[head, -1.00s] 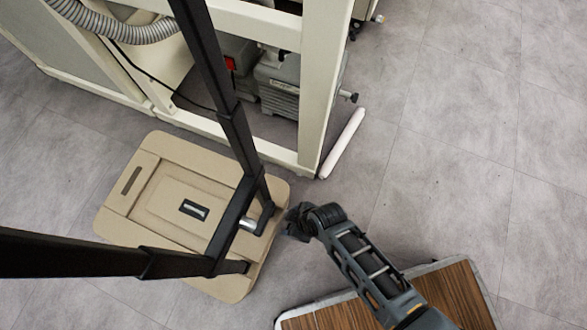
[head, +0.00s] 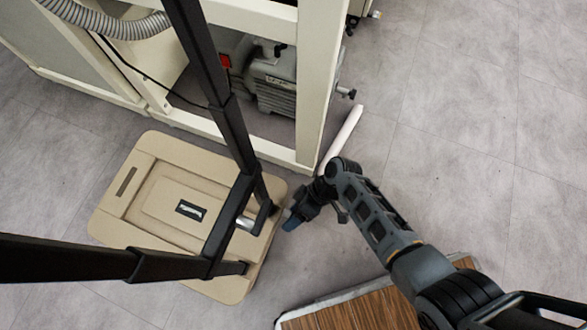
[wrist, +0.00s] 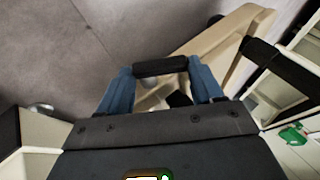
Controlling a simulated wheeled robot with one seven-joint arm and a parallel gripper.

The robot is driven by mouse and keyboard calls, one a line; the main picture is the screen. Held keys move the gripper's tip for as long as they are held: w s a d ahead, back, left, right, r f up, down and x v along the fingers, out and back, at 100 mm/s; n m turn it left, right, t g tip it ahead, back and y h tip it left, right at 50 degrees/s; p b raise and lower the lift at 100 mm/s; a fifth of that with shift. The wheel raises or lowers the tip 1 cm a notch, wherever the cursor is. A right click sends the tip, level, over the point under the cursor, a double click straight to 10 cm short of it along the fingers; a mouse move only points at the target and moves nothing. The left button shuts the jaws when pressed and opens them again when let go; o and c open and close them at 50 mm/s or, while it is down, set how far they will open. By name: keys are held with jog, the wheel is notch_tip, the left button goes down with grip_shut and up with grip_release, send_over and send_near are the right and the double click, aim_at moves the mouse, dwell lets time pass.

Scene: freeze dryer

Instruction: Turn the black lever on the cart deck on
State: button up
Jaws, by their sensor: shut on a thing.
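The cart has a beige deck (head: 150,160) with black folding handle bars; it stands on the floor at left in the head view. My gripper (head: 287,218) is at the deck's right edge, its blue fingers pointing left towards it. In the wrist view, the two blue fingers of my gripper (wrist: 163,76) are set apart, with a black bar, the lever (wrist: 160,65), spanning between their tips. The gripper is shut on it. The beige deck (wrist: 235,38) lies just beyond. In the head view the lever is too small and hidden to make out.
A cream frame (head: 318,90) with grey pumps (head: 275,85) inside stands behind the cart. A white bar (head: 341,135) lies by its foot. A wood-topped surface (head: 355,308) is at the bottom. The floor at right is clear.

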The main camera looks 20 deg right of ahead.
jog(key=shift+w+d+m+g+y+b, duration=0.15)
jog(key=shift+w+g+y+b, duration=0.05)
jog(key=shift+g+y, duration=0.25)
jog(key=shift+w+d+m+g+y+b, duration=0.1)
jog(key=shift+w+m+g+y+b, duration=0.1)
jog(key=shift+g+y, duration=0.25)
jog(key=shift+g, duration=0.3)
jog(key=shift+d+f+g+y, duration=0.1)
jog(key=shift+g+y, duration=0.2)
jog(key=shift+y, duration=0.1)
jog(key=o, duration=1.1)
jog(key=shift+c, duration=0.2)
jog(key=p+v, duration=0.2)
jog(key=v, duration=0.5)
jog(key=shift+d+r, duration=0.2)
jog(key=shift+d, duration=0.1)
jog(key=shift+w, duration=0.1)
